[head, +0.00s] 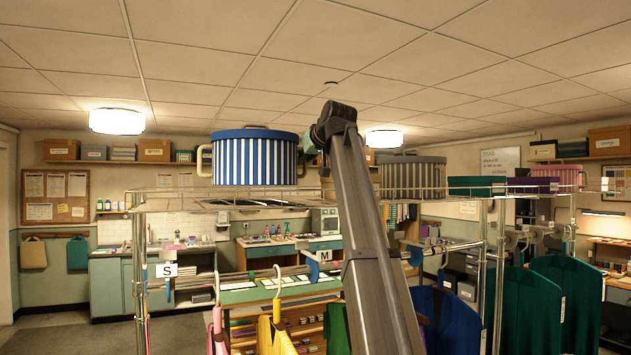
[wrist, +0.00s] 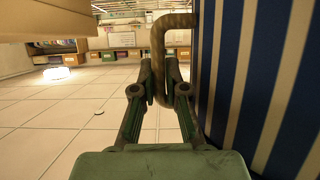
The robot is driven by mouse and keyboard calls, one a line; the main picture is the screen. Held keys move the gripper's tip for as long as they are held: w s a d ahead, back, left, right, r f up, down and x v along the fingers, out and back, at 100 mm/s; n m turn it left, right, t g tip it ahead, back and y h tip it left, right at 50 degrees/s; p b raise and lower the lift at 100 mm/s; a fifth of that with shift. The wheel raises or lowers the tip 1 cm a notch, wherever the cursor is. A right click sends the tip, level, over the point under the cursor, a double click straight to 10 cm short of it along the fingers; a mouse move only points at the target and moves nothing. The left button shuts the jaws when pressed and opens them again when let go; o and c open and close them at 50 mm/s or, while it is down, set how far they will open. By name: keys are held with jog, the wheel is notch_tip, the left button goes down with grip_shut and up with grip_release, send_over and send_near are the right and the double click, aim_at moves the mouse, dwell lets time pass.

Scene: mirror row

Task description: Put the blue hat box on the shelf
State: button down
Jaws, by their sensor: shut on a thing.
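The blue hat box (head: 254,160) has blue and cream stripes, a blue lid and a loop handle on each side. It is upright over the left part of the wire shelf (head: 150,207). I cannot tell whether its base touches the shelf. My gripper (head: 312,148) is at the box's right side, partly hidden by my arm. In the wrist view my gripper (wrist: 161,75) is shut on the brown loop handle, with the box's striped wall (wrist: 265,80) close at the right.
A grey striped box (head: 412,177) stands farther right on the rack, then teal (head: 476,186), purple (head: 532,185) and pink (head: 569,179) boxes. Dark flat items lie on the shelf below the blue box. Garments hang below. Ceiling lamps (head: 117,121) are overhead.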

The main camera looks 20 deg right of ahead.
aim_at(305, 172)
jog(key=shift+f+p, duration=0.8)
jog(key=shift+f, duration=1.35)
jog(key=c, duration=1.4)
grip_release()
jog(key=shift+o, duration=1)
jog(key=shift+s, duration=0.1)
jog(key=shift+s, duration=0.1)
